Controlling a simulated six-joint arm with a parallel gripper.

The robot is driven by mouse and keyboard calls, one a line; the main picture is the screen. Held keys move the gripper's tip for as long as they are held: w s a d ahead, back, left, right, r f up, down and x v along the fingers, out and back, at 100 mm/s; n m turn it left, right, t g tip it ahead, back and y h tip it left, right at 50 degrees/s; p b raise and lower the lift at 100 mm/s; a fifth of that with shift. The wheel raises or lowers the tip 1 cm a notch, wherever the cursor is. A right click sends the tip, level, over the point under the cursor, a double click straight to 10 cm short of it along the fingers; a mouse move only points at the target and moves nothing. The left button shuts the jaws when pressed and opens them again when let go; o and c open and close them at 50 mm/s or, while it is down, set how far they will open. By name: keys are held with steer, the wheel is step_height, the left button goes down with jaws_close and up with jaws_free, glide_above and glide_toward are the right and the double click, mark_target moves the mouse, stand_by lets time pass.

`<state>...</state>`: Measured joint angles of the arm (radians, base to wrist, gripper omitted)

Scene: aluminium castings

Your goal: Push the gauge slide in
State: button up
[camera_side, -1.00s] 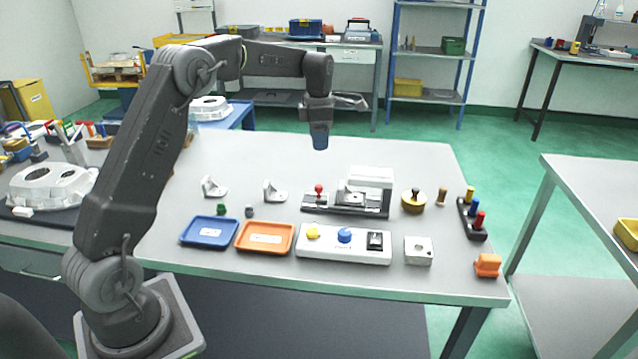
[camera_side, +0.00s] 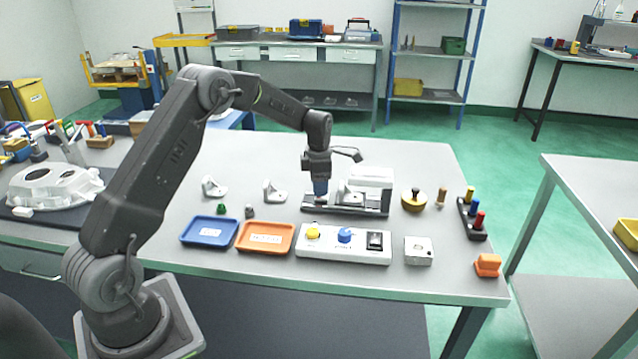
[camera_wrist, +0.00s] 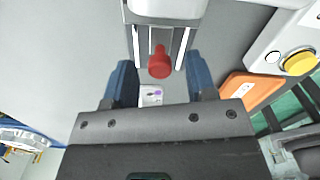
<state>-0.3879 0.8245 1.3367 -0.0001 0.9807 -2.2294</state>
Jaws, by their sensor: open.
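The gauge (camera_side: 372,177) stands in the middle of the bench, a white block on a dark base with a rail running out to its left. Its slide carries a red knob (camera_wrist: 159,62), which shows between the light rails in the wrist view. In the side view my gripper (camera_side: 320,192) is at the left end of the gauge and hides the knob. In the wrist view my gripper (camera_wrist: 160,78) is open, with one blue finger on each side of the knob and visible gaps. Whether the fingertips are at knob height I cannot tell.
In front of the gauge are a control box (camera_side: 345,250) with a yellow and a blue knob, an orange tray (camera_side: 240,247) and a blue tray (camera_side: 186,240). A white bracket (camera_side: 275,192) stands left of the gauge. A brass-coloured round part (camera_side: 414,203) stands to its right.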

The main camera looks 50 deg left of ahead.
steer(key=shift+c, duration=0.2)
jaws_close()
stand_by(0.3)
